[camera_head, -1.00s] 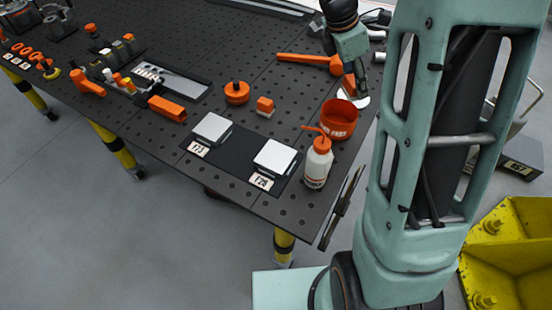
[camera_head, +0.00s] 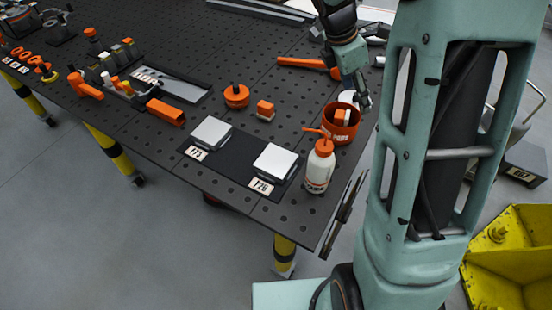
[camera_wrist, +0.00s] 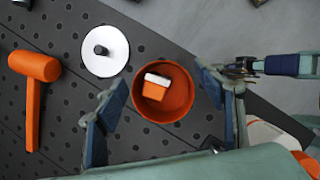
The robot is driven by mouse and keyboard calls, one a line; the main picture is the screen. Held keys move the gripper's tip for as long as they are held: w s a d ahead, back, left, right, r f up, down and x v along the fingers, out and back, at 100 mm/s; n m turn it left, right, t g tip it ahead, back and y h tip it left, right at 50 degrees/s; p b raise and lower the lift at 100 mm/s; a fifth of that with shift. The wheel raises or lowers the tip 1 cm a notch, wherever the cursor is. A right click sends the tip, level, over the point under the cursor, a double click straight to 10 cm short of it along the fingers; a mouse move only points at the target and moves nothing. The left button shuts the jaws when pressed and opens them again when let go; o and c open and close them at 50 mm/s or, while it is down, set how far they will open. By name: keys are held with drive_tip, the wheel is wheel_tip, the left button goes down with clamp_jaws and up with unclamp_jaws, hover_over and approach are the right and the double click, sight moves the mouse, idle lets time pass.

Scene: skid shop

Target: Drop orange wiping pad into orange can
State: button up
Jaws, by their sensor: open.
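The orange can (camera_head: 331,134) stands near the table's right end, and in the wrist view (camera_wrist: 184,108) I look down into it. An orange wiping pad (camera_wrist: 155,91) with a white layer lies tilted inside the can, within its rim. It also shows in the can in the head view (camera_head: 342,116). My gripper (camera_wrist: 161,84) is open, its two fingers apart on either side of the can's mouth and touching nothing that I can tell. In the head view my gripper (camera_head: 362,98) is beside and above the can, partly hiding its rim.
A white bottle (camera_head: 318,172) with an orange cap stands just in front of the can. An orange mallet (camera_wrist: 36,68) and a white disc (camera_wrist: 112,66) with a black knob lie close by. A similar orange and white block (camera_head: 265,109) sits on the perforated table (camera_head: 230,150).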

drive_tip(key=shift+r, duration=0.15)
drive_tip(key=v, duration=1.1)
drive_tip(key=shift+r, duration=0.4)
drive_tip(key=shift+s+a, duration=0.1)
drive_tip(key=shift+a, duration=0.1)
